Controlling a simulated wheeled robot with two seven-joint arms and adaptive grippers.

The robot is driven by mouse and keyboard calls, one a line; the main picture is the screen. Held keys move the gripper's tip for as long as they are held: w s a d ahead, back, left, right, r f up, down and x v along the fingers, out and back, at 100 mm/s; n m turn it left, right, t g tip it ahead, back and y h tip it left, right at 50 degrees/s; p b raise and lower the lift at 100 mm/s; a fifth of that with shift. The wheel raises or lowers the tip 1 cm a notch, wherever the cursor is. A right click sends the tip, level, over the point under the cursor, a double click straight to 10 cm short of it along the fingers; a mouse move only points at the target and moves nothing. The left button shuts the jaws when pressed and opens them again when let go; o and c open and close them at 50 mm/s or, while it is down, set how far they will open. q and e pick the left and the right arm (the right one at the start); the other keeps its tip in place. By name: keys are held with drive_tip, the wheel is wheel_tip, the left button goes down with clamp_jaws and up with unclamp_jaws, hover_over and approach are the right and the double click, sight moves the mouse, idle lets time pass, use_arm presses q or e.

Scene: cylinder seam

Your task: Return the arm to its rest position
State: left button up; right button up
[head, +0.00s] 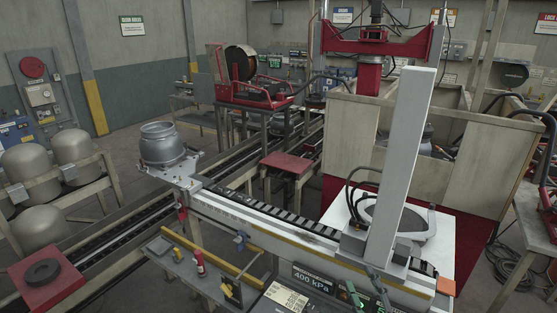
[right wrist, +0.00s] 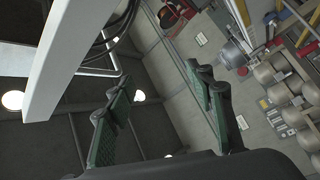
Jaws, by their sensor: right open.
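My right gripper (head: 368,296) shows in part at the bottom edge of the head view, in front of the lower end of the rail bench. Its green-padded fingers also show in the right wrist view (right wrist: 162,105). They stand wide apart with nothing between them. The right wrist camera looks up and across, with the hall tilted in the picture. My left gripper is in neither view.
A tall white post (head: 401,165) stands close behind my right gripper and also shows in the right wrist view (right wrist: 72,50). A grey cylinder piece (head: 161,145) sits at the bench's far left end. A tool shelf (head: 205,272) lies left of the gripper. Grey domes (head: 72,146) rest on a rack.

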drive_tip(key=s+d+f+m+g+h, duration=0.4)
drive_tip(key=d+f+m, duration=0.15)
drive_tip(key=f, duration=0.45)
drive_tip(key=s+d+f+m+g+h, duration=0.35)
drive_tip(key=d+f, duration=0.35)
drive_tip(key=f, duration=0.4)
drive_tip(key=s+f+m+g+y, duration=0.1)
drive_tip(key=s+f+m+g, duration=0.25)
drive_tip(key=s+f, duration=0.65)
drive_tip(key=s+f+m+g+y, duration=0.15)
drive_tip(key=s+f+g, duration=0.45)
drive_tip(key=s, duration=0.7)
wheel_tip(320, 180, down, 37)
drive_tip(key=s+b, duration=0.2)
drive_tip(key=b, duration=0.4)
drive_tip(key=s+f+g+b, duration=0.2)
drive_tip(key=s+f+b, duration=0.2)
drive_tip(key=s+f, duration=1.6)
drive_tip(key=shift+a+f+n, duration=0.4)
drive_tip(key=shift+a+f, duration=0.05)
drive_tip(key=shift+f, duration=0.15)
